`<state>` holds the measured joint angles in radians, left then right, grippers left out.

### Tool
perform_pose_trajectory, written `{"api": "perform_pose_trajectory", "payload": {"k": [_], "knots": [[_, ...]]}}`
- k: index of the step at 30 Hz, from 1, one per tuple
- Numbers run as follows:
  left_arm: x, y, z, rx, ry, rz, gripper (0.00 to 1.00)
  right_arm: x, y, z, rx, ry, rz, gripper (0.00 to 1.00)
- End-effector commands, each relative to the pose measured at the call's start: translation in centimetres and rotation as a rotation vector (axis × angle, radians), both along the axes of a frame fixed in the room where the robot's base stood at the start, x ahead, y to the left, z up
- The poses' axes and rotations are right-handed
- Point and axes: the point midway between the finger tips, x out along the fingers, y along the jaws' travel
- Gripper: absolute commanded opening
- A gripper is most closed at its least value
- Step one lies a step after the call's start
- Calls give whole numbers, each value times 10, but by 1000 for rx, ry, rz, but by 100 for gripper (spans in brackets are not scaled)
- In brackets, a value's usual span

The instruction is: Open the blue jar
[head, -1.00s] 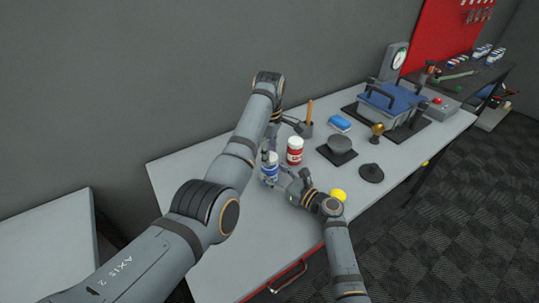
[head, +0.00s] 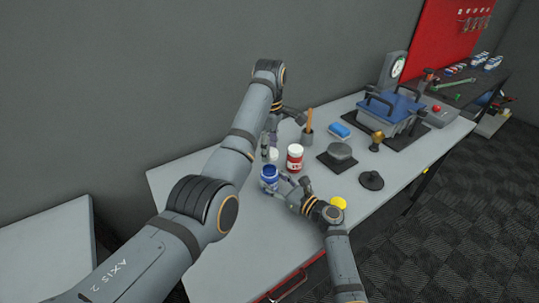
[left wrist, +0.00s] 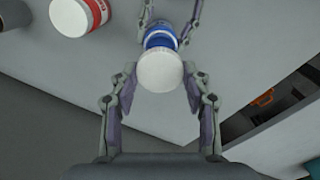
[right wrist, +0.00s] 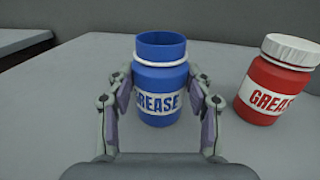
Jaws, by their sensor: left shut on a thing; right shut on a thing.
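The blue jar (head: 269,180) stands upright on the bench, with its mouth uncovered in the right wrist view (right wrist: 160,75). My right gripper (head: 282,184) is shut around the jar's body, one finger on each side. The jar's white lid (left wrist: 160,72) is off the jar, between the fingers of my left gripper (left wrist: 160,82). In the head view the lid (head: 272,154) is a little above the jar's open top. My left gripper (head: 270,152) is shut on it. The left wrist view shows part of the blue jar beyond the lid.
A red jar with a white lid (head: 295,158) stands close to the right of the blue jar. A yellow object (head: 339,203) lies beside my right wrist. The bench's near left is clear.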

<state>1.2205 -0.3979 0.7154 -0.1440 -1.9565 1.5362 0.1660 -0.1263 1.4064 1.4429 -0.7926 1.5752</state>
Motion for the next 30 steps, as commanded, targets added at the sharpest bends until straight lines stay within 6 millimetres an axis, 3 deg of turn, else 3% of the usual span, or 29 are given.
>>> {"api": "perform_pose_trajectory", "payload": {"k": [4,5,10,21,30], "knots": [[0,0,-1,0,1,0,10,0,0,0,1,-1,0,0],[0,0,-1,0,1,0,10,0,0,0,1,-1,0,56],[0,0,-1,0,1,0,10,0,0,0,1,-1,0,79],[0,0,-1,0,1,0,10,-3,-4,-1,-1,1,-1,79],[0,0,-1,0,1,0,10,-48,-51,-2,-6,1,0,79]]}}
